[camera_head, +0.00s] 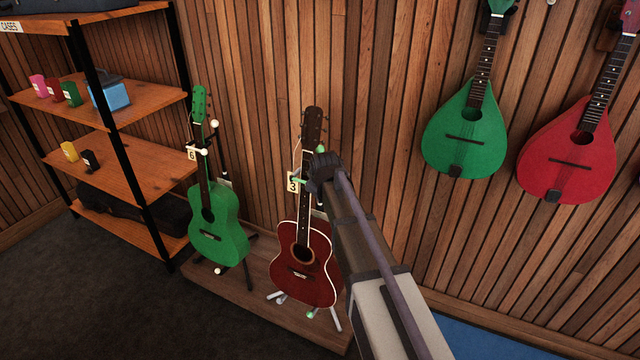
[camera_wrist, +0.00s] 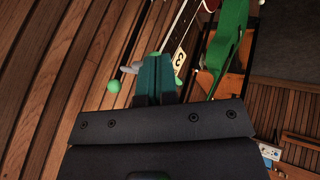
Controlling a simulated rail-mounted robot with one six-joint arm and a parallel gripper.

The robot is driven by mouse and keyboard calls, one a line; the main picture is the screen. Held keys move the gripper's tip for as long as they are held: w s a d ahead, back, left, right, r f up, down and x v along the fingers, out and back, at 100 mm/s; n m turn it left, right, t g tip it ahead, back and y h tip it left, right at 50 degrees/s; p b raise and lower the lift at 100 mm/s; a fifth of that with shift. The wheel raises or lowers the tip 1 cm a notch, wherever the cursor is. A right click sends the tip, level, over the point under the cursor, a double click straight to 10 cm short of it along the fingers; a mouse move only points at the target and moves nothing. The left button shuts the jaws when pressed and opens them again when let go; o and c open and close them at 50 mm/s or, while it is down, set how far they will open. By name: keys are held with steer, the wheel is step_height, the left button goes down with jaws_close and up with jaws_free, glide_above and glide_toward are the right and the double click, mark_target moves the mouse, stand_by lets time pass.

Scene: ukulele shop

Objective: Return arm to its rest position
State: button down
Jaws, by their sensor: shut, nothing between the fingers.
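My arm reaches up from the bottom of the head view, and its end is beside the neck of a dark red guitar (camera_head: 305,262) on a stand. My gripper (camera_wrist: 156,72) shows in the wrist view with its two teal fingers together and nothing between them. In the head view the fingers are mostly hidden behind the wrist. A tag with a 3 (camera_head: 293,182) hangs at the red guitar's neck; the tag also shows in the wrist view (camera_wrist: 179,60), just right of the fingertips. A green ball-like tip (camera_wrist: 114,86) is left of the fingers.
A green guitar (camera_head: 216,232) with a tag 6 (camera_head: 192,154) stands on the left of the low wooden platform (camera_head: 258,297). Shelves (camera_head: 135,170) with small boxes are farther left. Green (camera_head: 464,142) and red (camera_head: 570,165) teardrop instruments hang on the slatted wall at right.

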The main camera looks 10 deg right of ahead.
steer(key=s+d+r+p, duration=0.3)
steer(key=s+r+p, duration=0.2)
steer(key=r+p, duration=0.3)
steer(key=shift+s+r, duration=0.15)
steer(key=shift+r, duration=0.1)
steer(key=s+a+m+g+p, duration=0.1)
steer(key=s+a+m+g, duration=0.2)
steer(key=s, duration=0.9)
steer(key=s+a+m+g+y+p, duration=0.1)
steer(key=s+a+m+g, duration=0.2)
steer(key=s, duration=1)
steer(key=shift+s+a+f+m+g, duration=0.2)
steer(key=shift+a+f+m+g, duration=0.15)
steer(key=shift+a, duration=0.2)
